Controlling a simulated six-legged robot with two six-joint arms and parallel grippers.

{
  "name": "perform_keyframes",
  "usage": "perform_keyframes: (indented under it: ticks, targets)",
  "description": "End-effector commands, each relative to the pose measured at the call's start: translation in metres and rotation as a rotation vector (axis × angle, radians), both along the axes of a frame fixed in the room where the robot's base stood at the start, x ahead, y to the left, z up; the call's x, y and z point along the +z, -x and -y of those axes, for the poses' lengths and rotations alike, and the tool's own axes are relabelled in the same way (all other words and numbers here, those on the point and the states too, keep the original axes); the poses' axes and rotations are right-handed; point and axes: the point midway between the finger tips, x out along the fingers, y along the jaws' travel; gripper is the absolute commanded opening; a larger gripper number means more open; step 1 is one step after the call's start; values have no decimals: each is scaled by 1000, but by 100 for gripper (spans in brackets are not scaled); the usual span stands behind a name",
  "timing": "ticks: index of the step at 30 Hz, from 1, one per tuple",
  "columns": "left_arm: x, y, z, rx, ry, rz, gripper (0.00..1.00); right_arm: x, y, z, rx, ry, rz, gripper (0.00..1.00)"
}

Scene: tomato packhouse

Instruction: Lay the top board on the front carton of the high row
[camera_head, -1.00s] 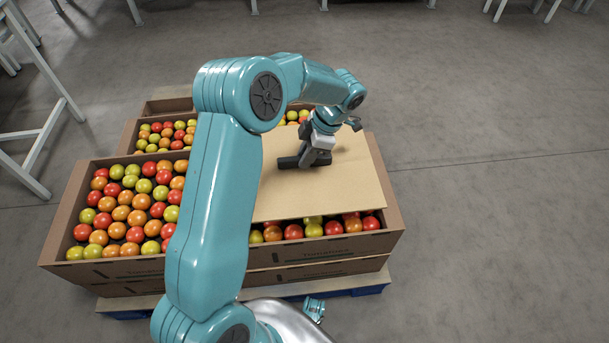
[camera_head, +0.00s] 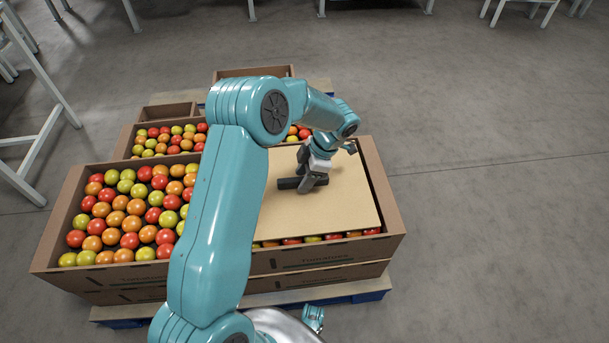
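The top board (camera_head: 340,205) is a flat tan sheet over the right part of the front tomato carton (camera_head: 330,258). Its near edge is just inside the carton's front wall, with a thin strip of tomatoes showing below it. I cannot tell whether it rests on the rim or hangs just above. My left gripper (camera_head: 308,184) points down at the board's middle, its fingers closed around a dark bar on the board. My arm hides the board's left edge. My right gripper is not in view.
Open tomatoes fill the left front carton area (camera_head: 46,240). Another filled carton (camera_head: 126,143) and emptier-looking cartons (camera_head: 168,111) stand behind. The stack sits on a blue-edged pallet (camera_head: 372,296). A white metal frame (camera_head: 22,183) stands at left. The floor at right is clear.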

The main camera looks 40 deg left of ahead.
Motion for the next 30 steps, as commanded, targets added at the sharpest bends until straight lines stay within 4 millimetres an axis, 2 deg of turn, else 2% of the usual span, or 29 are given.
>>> perform_keyframes:
  ticks: [10, 14, 21, 25, 30]
  targets:
    - [7, -2, 1, 0, 0, 1, 49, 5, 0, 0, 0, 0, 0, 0]
    - [30, -9, 6, 0, -1, 4, 49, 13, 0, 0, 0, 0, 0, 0]
    - [82, -26, 19, -1, -1, 3, 49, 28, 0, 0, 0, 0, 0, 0]
    - [101, -32, 25, 0, 0, 3, 49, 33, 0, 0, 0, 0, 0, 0]
    - [113, -36, 28, 0, -1, 1, 49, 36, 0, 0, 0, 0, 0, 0]
